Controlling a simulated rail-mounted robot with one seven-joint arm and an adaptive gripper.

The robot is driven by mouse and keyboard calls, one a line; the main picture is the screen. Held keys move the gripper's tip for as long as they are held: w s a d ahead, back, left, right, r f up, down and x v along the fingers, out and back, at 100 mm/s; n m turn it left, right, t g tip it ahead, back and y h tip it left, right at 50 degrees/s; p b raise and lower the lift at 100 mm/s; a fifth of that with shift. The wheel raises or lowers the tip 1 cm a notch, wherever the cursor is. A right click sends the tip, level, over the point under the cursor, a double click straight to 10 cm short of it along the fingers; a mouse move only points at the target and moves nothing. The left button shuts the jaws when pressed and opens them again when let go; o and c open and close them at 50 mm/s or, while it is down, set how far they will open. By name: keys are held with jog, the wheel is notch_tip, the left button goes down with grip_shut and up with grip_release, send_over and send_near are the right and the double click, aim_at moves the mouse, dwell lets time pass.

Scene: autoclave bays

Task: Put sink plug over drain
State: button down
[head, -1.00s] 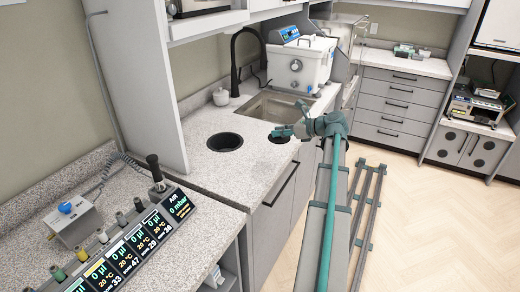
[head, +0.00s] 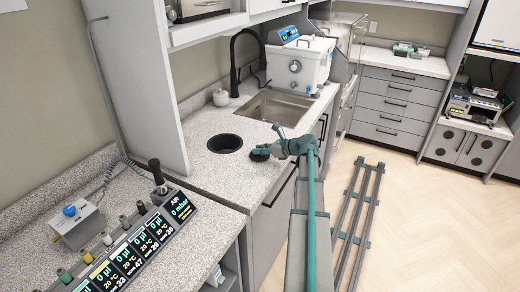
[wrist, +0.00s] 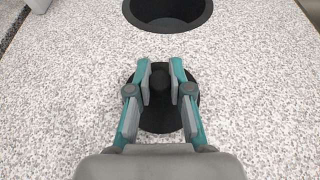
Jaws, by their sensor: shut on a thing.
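The sink plug (wrist: 160,118) is a flat black disc with a small upright knob. In the wrist view the knob sits between the two fingers of my gripper (wrist: 160,72), which is shut on it. In the head view my gripper (head: 272,150) holds the plug (head: 259,155) low over the counter's front part; I cannot tell whether the disc touches the surface. A round black opening (head: 225,143) in the counter lies left of the plug, and just beyond it in the wrist view (wrist: 168,14). The sink basin (head: 270,106) lies farther back; no drain is clearly visible in it.
A black faucet (head: 235,65) stands behind the sink. A white bath unit (head: 300,65) stands beyond it. A control panel (head: 130,240) is at the near left. The speckled counter (head: 200,165) around the opening is clear.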

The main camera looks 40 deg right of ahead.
jog(key=shift+f, duration=0.15)
jog(key=shift+f, duration=0.15)
jog(key=c, duration=1.1)
grip_release()
jog(key=shift+o, duration=0.2)
jog(key=b+v, duration=0.2)
jog(key=v, duration=0.9)
jog(key=shift+b, duration=0.35)
jog(key=shift+o, duration=0.6)
jog(key=shift+s+d+r, duration=0.15)
jog(key=shift+s+r, duration=0.3)
